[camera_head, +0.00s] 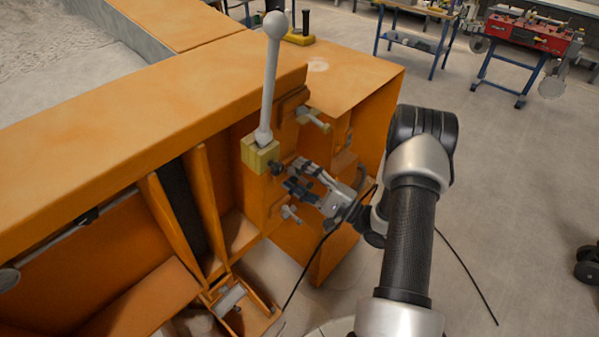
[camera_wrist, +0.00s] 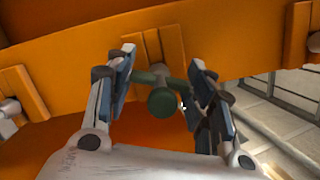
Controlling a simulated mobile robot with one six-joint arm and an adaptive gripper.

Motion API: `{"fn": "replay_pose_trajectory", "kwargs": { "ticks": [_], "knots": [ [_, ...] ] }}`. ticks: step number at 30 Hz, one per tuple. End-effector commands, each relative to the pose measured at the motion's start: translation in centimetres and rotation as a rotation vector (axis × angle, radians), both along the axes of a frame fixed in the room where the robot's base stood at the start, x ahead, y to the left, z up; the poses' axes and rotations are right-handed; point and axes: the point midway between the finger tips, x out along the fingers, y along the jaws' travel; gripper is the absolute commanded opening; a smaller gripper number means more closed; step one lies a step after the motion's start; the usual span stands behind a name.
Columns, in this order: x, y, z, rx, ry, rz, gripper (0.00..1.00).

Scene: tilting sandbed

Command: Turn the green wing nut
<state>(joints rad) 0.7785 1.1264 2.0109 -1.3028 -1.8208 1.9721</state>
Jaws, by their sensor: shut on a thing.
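The green wing nut (camera_wrist: 162,101) sits on an orange bracket plate in the wrist view, with its round knob toward me and a wing to each side. In the head view it is a small dark shape (camera_head: 277,168) beside the yellow block. My gripper (camera_wrist: 163,66) has one finger at each side of the wing nut, with the pads against the ends of its wings. In the head view my gripper (camera_head: 290,176) reaches in from the right to the orange frame. Exact contact at the right pad is hard to see.
A pale lever (camera_head: 268,85) with a ball end stands on a yellow block (camera_head: 260,155) just left of my gripper. Other grey knobs sit above (camera_head: 315,120) and below (camera_head: 290,213). The orange frame (camera_head: 140,105) lies left. Open floor (camera_head: 500,180) is at the right.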

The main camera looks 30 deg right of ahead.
Motion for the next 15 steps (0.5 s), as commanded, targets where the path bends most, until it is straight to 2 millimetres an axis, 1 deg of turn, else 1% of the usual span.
{"fn": "replay_pose_trajectory", "kwargs": {
  "ticks": [15],
  "knots": [
    [-0.01,0.06,0.03,0.454,0.165,0.085,0.25]
  ]
}}
